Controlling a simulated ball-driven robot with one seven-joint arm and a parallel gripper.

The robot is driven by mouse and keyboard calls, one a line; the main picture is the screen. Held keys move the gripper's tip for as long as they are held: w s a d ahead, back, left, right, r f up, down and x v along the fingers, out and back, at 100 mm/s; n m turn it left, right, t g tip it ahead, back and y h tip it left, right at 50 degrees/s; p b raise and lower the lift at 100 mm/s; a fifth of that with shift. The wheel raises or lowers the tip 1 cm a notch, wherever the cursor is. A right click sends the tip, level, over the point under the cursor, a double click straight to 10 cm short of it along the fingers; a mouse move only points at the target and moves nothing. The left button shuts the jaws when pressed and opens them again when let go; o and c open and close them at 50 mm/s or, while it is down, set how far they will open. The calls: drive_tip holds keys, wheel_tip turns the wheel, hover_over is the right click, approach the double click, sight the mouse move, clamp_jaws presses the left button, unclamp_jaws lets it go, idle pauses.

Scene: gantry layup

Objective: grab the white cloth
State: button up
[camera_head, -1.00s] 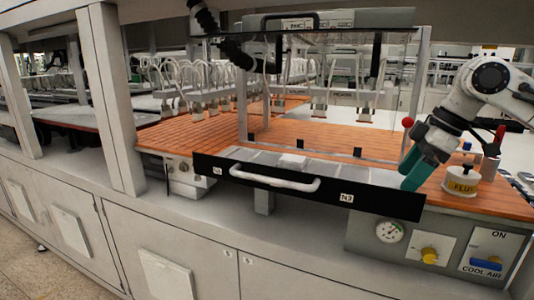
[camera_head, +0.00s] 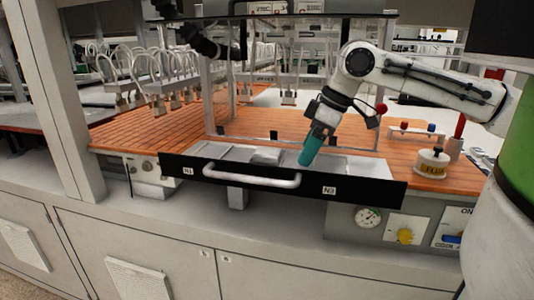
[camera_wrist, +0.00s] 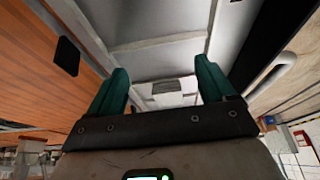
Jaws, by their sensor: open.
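The white cloth (camera_head: 267,155) looks like a small folded block on the pale surface inside the black-fronted tray (camera_head: 330,190), left of my gripper. My gripper (camera_head: 308,160), with green fingers, is over the right half of the tray, tilted down and apart from the cloth. In the wrist view my gripper (camera_wrist: 163,72) is open, with nothing between its fingers. A small white block, which appears to be the cloth (camera_wrist: 168,87), shows beyond the palm, between the fingers. The finger tips hide part of the tray in the head view.
A white handle (camera_head: 250,177) runs along the tray front. A clear guard frame (camera_head: 385,80) rises behind the tray, with hanging hoses at back left.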

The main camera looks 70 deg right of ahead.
sight(268, 151)
drive_tip(key=w, duration=0.6)
drive_tip(key=w+p, duration=0.1)
drive_tip(key=w, duration=0.2)
drive_tip(key=shift+w+a+f, duration=0.1)
drive_tip(key=shift+a, duration=0.3)
drive_tip(key=shift+f, duration=0.5)
drive_tip(key=shift+w, duration=0.1)
drive_tip(key=shift+c, duration=0.3)
drive_tip(key=c, duration=1.1)
